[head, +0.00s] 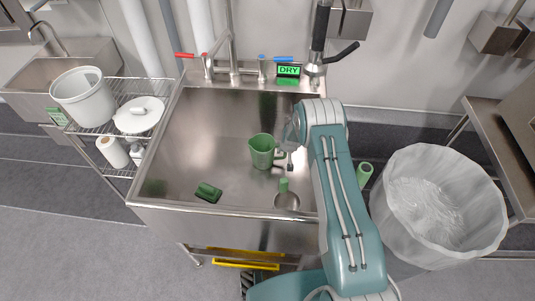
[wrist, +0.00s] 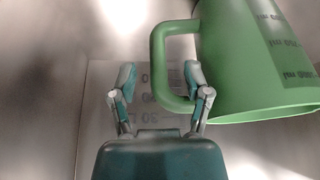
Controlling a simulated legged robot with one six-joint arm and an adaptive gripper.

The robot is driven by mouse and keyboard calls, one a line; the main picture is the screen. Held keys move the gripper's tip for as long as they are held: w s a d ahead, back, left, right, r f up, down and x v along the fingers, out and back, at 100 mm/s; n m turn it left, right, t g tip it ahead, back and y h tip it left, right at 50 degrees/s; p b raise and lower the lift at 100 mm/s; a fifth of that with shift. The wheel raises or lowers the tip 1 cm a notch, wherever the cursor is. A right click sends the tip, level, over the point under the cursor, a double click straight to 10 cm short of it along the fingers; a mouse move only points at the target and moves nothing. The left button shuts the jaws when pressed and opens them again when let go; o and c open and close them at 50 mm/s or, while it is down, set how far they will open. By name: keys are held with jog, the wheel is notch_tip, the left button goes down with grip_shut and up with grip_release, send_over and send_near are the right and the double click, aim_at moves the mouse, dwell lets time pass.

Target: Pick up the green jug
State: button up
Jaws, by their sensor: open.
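The green jug (head: 262,151) stands in the steel sink basin, with its handle on the right side, toward my arm. In the wrist view the jug (wrist: 262,62) fills the upper right, with measuring marks on its wall. Its handle (wrist: 160,65) reaches left, and its outer bar shows between my two fingers. My gripper (wrist: 160,80) is open, with the right finger showing within the handle's loop. In the head view my gripper (head: 289,161) is partly hidden beside the handle. I cannot tell whether a finger touches the handle.
A green sponge or brush (head: 208,192) lies at the sink's front left. A small round item with a green handle (head: 285,198) is near the front right. A tap (head: 232,70) and a "DRY" sign (head: 289,71) are behind. A lined bin (head: 437,205) stands right.

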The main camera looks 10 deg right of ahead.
jog(key=shift+x, duration=1.05)
grip_shut()
jog(key=shift+r, duration=0.15)
